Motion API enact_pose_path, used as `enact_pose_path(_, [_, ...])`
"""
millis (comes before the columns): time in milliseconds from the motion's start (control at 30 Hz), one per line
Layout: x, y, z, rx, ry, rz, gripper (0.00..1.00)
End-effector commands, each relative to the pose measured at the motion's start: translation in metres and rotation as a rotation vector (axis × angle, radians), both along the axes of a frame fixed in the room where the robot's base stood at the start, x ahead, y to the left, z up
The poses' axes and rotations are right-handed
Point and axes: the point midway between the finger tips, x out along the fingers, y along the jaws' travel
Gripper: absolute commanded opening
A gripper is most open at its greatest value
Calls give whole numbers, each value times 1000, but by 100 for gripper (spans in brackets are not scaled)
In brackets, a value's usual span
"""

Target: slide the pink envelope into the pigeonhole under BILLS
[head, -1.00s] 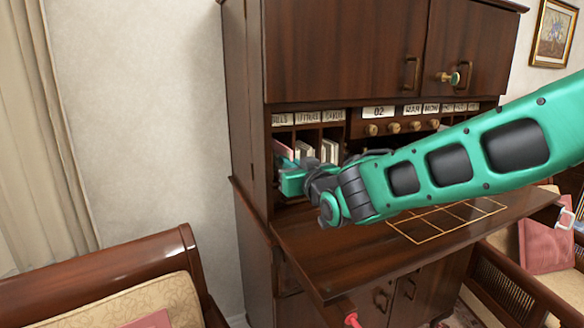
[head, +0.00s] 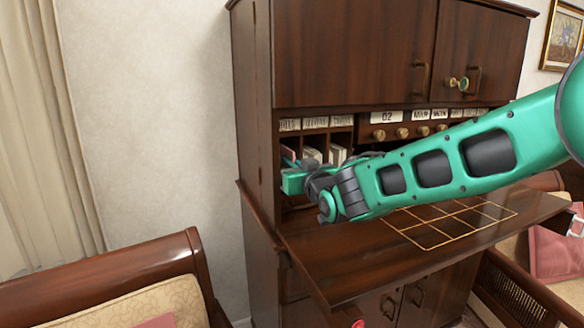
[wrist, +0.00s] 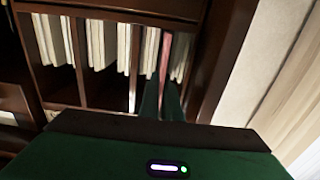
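The pink envelope (head: 288,153) stands on edge in the leftmost pigeonhole of the desk, under the partly blurred BILLS label (head: 289,125). In the wrist view the envelope (wrist: 165,55) is a thin upright strip beside white papers, in the end compartment at the right. My gripper (head: 290,168) is at the mouth of that pigeonhole. In the wrist view its two dark green fingers (wrist: 161,98) are close together, one on each side of the envelope's near edge, shut on it. The envelope's far end is hidden among the papers.
Neighbouring pigeonholes (wrist: 103,93) hold white papers, with thin wooden dividers between. The open desk leaf (head: 350,262) lies below my arm. Small drawers with brass knobs (head: 403,133) are to the right. A wooden-armed seat (head: 130,270) stands at front left.

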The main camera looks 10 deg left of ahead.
Motion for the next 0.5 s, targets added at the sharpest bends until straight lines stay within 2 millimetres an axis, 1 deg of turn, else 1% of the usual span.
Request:
enact_pose_path(33, [0,0,0,0,0,0,0])
enact_pose_path(67, [0,0,0,0,0,0,6])
enact_pose_path(100, [0,0,0,0,0,0,15])
enact_pose_path(133, [0,0,0,0,0,0,23])
enact_pose_path(167, [0,0,0,0,0,0,25])
enact_pose_path(500, [-3,-2,0,0,0,0,25])
